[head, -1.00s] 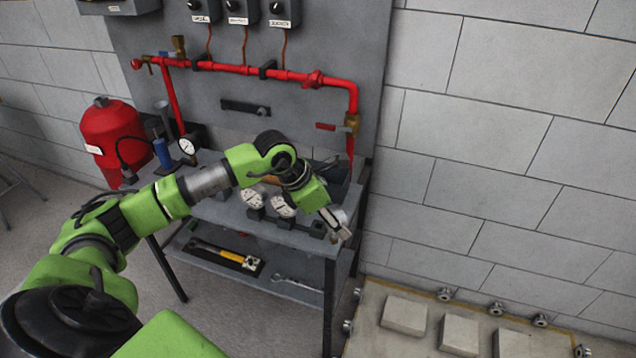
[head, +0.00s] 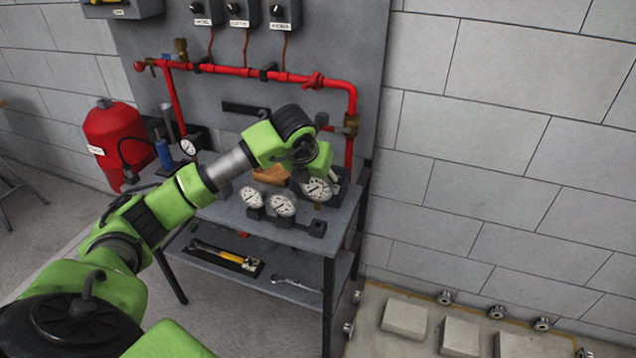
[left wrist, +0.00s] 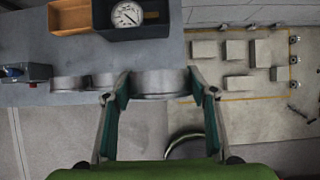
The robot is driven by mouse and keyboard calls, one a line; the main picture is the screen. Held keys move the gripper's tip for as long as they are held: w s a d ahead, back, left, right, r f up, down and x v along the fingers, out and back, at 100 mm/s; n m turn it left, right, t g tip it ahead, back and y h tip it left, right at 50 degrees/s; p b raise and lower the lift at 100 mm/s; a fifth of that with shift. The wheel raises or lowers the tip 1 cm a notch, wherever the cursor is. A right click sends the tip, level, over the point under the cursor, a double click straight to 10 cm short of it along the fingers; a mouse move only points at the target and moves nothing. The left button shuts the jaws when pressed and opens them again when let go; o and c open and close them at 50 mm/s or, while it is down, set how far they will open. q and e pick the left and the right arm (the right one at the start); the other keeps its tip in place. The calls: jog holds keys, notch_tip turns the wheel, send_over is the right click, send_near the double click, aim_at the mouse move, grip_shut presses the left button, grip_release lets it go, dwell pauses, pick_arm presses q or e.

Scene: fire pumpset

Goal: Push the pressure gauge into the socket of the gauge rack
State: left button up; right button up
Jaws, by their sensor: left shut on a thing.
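The pressure gauge (head: 317,189) has a round white dial and a brass stem pointing down. My left gripper (left wrist: 160,92) is shut on it; in the wrist view its fingers sit at both sides of the gauge's silvery rim. In the head view the gauge hangs roughly upright above the right end of the gauge rack (head: 300,225). An empty socket (head: 318,228) shows there, with the stem apart from it. Two other gauges, the left one (head: 252,197) and the middle one (head: 283,205), stand in the rack. My right gripper is not in view.
Behind the rack are a wooden bin (left wrist: 70,17) and a dark bin with another gauge (left wrist: 127,14) lying in it. Red pipework (head: 250,70) runs along the panel behind. A lower shelf (head: 215,262) holds tools. The workbench's right edge is close to the rack.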

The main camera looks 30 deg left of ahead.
aim_at(315, 197)
pick_arm(q)
jog(key=shift+w+a+f+b, duration=0.1)
jog(key=shift+w+a+b, duration=0.05)
jog(key=shift+b, duration=0.25)
jog(key=shift+w+a+f+b, duration=0.1)
jog(key=shift+w+f+b, duration=0.1)
jog(key=shift+f+b, duration=0.5)
notch_tip(315, 197, down, 3)
jog(key=shift+w+a+r+b, duration=0.1)
jog(key=shift+a+b, duration=0.05)
jog(key=shift+b, duration=0.85)
jog(key=shift+f+b, duration=0.65)
jog(key=shift+f, duration=0.05)
jog(key=shift+b, duration=0.6)
jog(key=shift+f+b, duration=0.55)
jog(key=shift+f, duration=0.15)
